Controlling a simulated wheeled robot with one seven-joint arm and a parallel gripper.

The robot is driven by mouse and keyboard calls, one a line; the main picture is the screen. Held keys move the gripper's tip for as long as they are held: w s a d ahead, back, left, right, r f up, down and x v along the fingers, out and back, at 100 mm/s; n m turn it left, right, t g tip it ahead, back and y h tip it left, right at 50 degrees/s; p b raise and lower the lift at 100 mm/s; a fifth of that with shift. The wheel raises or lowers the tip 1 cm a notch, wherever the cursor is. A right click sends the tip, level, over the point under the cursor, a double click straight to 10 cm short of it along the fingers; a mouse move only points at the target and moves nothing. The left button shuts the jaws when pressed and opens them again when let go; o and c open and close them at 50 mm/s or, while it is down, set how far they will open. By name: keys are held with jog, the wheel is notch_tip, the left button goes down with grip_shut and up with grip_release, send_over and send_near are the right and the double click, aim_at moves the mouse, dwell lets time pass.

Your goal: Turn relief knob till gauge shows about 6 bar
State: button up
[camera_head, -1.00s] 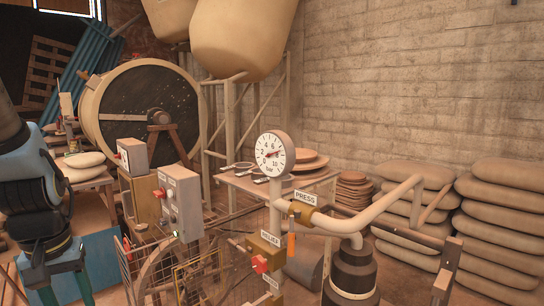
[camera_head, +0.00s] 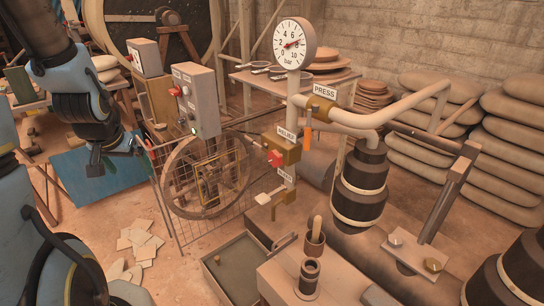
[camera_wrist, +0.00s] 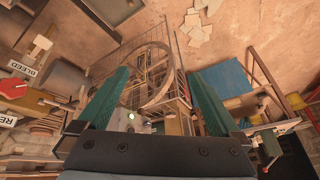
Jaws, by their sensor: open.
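The round white pressure gauge (camera_head: 293,44) stands on top of the upright pipe in the head view. Its red needle points up and right, close to the 8 mark; the exact value is hard to read. The red relief knob (camera_head: 275,158) sticks out of a brass block under the RELIEF label (camera_head: 286,138). It also shows at the left edge of the wrist view (camera_wrist: 14,88). My gripper (camera_wrist: 157,74) is open and empty, its two teal fingers wide apart. It hangs well left of the knob in the head view, touching nothing.
A BLEED label and pale lever (camera_head: 264,198) sit below the knob. A grey switch box (camera_head: 193,100) and wire-mesh guard with wheel (camera_head: 207,177) stand between my gripper and the knob. A PRESS valve (camera_head: 318,108) sits above right. A tray (camera_head: 238,268) lies below.

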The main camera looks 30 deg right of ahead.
jog(key=w+d+f+m+t+h+b, duration=0.1)
jog(key=w+d+f+m+t+h, duration=0.15)
jog(key=w+d+f+m, duration=0.4)
jog(key=m+g+h+b, duration=0.4)
jog(key=m+h, duration=0.1)
jog(key=h, duration=0.9)
send_near(273, 158)
jog(key=d, duration=0.3)
jog(key=w+d+p, duration=0.1)
jog(key=d, duration=0.2)
jog(key=w+d+p, duration=0.1)
jog(key=d, duration=0.2)
jog(key=shift+f, duration=0.1)
jog(key=c, duration=1.4)
jog(key=shift+o, duration=0.2)
